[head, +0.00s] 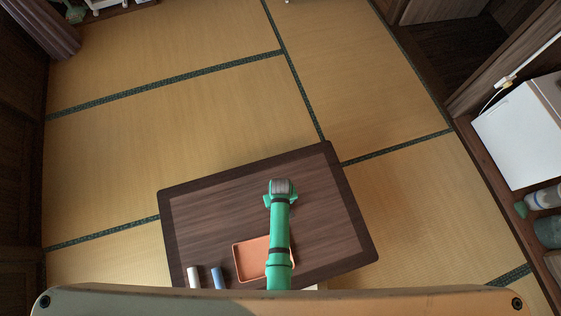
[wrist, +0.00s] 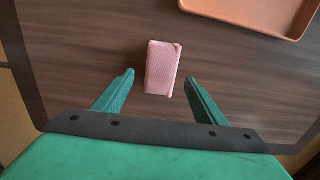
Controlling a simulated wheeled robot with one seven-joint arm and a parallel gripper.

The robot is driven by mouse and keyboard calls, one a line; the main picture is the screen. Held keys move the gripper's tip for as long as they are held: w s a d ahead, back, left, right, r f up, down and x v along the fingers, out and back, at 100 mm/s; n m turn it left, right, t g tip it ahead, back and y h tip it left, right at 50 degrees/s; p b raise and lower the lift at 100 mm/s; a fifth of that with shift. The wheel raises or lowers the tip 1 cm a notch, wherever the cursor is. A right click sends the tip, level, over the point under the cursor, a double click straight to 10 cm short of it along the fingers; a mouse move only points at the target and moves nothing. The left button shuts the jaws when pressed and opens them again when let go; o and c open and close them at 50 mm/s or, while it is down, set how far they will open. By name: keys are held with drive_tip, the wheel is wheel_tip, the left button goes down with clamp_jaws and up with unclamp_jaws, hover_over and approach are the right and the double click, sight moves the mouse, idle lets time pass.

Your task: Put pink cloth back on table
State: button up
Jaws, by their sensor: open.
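The pink cloth (wrist: 162,66) is a small folded block. In the wrist view it appears to lie on the dark wooden table (wrist: 100,40), between and just beyond my fingertips. My gripper (wrist: 160,77) is open, with a gap on either side of the cloth, and its fingers do not appear to touch it. In the head view my arm reaches over the low table (head: 215,215), and my gripper (head: 281,188) is above its upper middle part. The cloth does not show in the head view; my arm seems to hide it.
An orange tray (head: 237,262) sits on the table, partly under my arm; it also shows in the wrist view (wrist: 235,25). A white cylinder (head: 193,277) and a blue one (head: 218,278) stand left of it. The tatami floor (head: 170,130) around is clear.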

drive_tip(key=s+r+m+t, duration=0.1)
drive_tip(key=s+r+t, duration=0.4)
drive_tip(key=r, duration=1)
drive_tip(key=s+r+m+t, duration=0.1)
drive_tip(key=s+r+t, duration=0.4)
drive_tip(key=r, duration=1)
drive_tip(key=s+r+m+t, duration=0.1)
drive_tip(key=s+r+t, duration=0.4)
drive_tip(key=r, duration=1)
drive_tip(key=shift+m, duration=0.3)
